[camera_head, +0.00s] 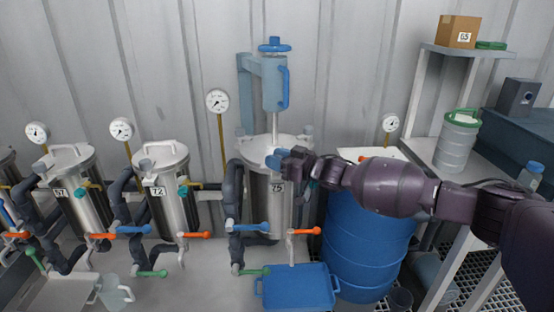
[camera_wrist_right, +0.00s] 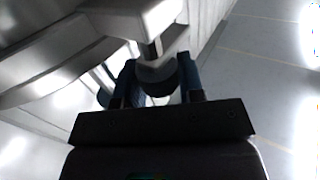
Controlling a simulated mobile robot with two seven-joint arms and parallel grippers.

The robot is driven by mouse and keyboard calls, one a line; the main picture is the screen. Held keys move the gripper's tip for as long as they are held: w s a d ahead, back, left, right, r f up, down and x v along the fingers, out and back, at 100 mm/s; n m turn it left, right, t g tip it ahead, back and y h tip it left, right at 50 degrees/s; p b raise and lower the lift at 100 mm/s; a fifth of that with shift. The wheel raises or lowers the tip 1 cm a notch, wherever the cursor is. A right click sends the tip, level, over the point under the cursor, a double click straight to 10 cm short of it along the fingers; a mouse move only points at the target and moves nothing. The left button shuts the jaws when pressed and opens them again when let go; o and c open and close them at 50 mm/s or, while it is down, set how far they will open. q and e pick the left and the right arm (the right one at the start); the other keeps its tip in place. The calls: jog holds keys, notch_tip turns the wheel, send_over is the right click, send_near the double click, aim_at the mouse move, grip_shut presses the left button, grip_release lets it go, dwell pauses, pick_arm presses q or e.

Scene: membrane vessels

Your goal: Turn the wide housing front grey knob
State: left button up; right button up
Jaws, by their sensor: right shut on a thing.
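The wide housing (camera_head: 266,205), a steel vessel marked 75, stands in the middle of the head view under a blue lifting column. My right gripper (camera_head: 276,160) is at its upper front, just below the lid, with the arm coming in from the right. In the right wrist view, the two fingers of my right gripper (camera_wrist_right: 157,84) are shut around a dark grey rounded knob (camera_wrist_right: 157,70) beneath a pale metal part. In the head view the gripper covers the knob. How far the knob is turned cannot be told. My left gripper is in neither view.
Steel vessels marked 72 (camera_head: 163,195) and 57 (camera_head: 83,210) stand to the left. A blue drum (camera_head: 368,240) stands under my right forearm. Blue (camera_head: 250,227) and orange (camera_head: 303,231) valve handles jut out below, above a blue tray (camera_head: 298,288). Shelving is at the right.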

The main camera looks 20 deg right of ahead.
jog(key=o, duration=0.9)
jog(key=shift+p+v, duration=0.95)
jog(key=shift+v, duration=4.45)
